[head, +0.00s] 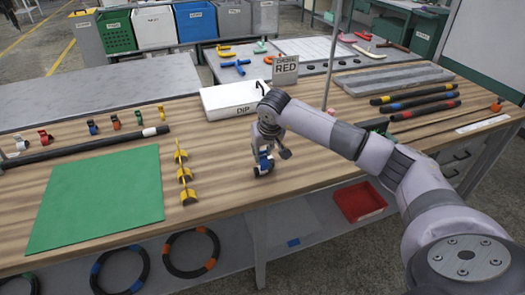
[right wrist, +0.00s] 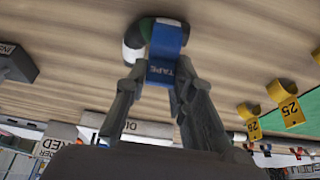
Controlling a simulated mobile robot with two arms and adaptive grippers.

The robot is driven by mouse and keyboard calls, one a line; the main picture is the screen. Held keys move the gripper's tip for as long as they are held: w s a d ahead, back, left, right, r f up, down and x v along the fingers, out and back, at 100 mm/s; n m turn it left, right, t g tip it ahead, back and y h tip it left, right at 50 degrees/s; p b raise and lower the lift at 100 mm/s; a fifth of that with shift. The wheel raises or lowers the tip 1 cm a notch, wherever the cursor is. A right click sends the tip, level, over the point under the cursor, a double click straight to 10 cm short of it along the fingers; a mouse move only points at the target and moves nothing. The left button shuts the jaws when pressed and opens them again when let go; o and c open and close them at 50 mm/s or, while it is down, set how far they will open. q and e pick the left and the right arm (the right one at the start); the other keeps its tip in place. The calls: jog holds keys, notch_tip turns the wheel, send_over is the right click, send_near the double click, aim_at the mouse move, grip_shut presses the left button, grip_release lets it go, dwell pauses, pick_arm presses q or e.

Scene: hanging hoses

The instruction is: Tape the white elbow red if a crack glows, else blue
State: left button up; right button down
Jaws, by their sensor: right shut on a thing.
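My right gripper (head: 265,157) is low over the front middle of the wooden table. It is shut on a blue tape piece marked TAPE (right wrist: 163,70), held between its fingers in the right wrist view. I cannot tell whether this is the white elbow. No crack or glow shows. My left gripper is not in view.
A white DIP tray (head: 235,99) and a RED sign (head: 285,70) stand behind the gripper. Yellow numbered holders (head: 185,175) stand left of it, beside a green mat (head: 100,200). Banded black hoses (head: 415,96) lie right. Pipe fittings (head: 236,66) sit on a back table.

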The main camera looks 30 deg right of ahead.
aim_at(263, 158)
jog(key=shift+f+b, duration=0.45)
jog(key=shift+f, duration=0.25)
jog(key=shift+f+b, duration=0.7)
jog(key=shift+f, duration=0.25)
dwell(0.4)
jog(key=shift+s+a+f+b, duration=0.1)
jog(key=shift+s+f+b, duration=0.35)
jog(key=shift+f, duration=0.2)
dwell(0.5)
jog(key=c, duration=1.3)
grip_release()
jog(key=shift+w+f, duration=0.1)
jog(key=shift+w, duration=0.1)
